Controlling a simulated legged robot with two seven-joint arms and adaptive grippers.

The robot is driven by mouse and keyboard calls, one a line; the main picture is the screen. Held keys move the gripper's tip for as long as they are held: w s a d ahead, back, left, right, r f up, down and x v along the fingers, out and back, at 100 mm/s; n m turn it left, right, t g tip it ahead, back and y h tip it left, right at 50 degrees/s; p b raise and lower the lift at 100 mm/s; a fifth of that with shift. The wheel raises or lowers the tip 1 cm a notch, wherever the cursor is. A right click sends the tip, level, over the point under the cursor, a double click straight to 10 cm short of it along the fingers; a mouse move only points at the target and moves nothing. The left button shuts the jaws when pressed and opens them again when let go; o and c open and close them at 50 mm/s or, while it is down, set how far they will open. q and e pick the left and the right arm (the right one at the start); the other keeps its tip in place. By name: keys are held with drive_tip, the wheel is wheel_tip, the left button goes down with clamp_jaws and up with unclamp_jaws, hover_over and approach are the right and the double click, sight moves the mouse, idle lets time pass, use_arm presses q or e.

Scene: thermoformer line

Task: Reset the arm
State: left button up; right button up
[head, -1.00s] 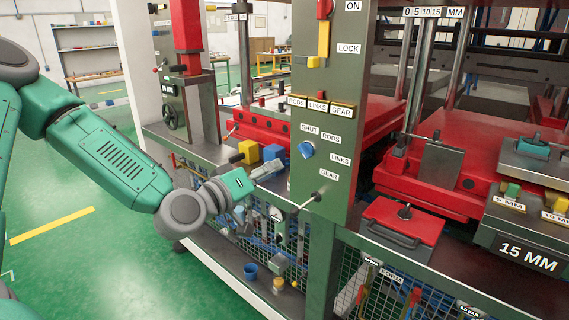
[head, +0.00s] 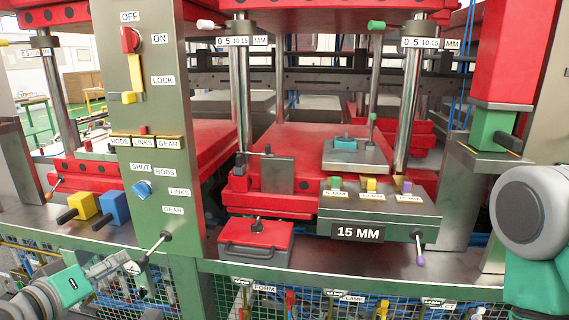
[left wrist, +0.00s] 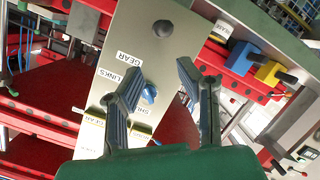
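My left arm comes in at the lower left of the head view.
Yellow (head: 82,206) and blue (head: 114,207) blocks with black handles sit left of the panel. A red-lidded box (head: 256,240) stands on the ledge to its right. Beyond is a block labelled 15 MM (head: 400,212). Wire mesh and hoses lie below.

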use_arm(q)
drive_tip(key=s+d+f+m+g, duration=0.2)
drive_tip(key=s+d+f+g, duration=0.15)
drive_tip(key=f, duration=0.55)
drive_tip(key=s+d+f+m+g, duration=0.2)
drive_tip(key=s+f+g, duration=0.25)
drive_tip(key=f, duration=0.45)
drive_tip(key=s+d+f+m+g+y+b, duration=0.1)
drive_tip(key=s+f+g, duration=0.2)
drive_tip(key=s+f, duration=0.3)
drive_tip(key=s+d+f+m+g+y, duration=0.1)
drive_tip(key=s+f+g, duration=0.2)
drive_tip(key=s+f, duration=0.4)
drive_tip(key=s, duration=0.5)
drive_tip(key=shift+d+m+b, duration=0.3)
drive_tip(key=shift+m+b, duration=0.1)
drive_tip(key=shift+a, duration=0.1)
drive_tip(key=shift+w, duration=0.1)
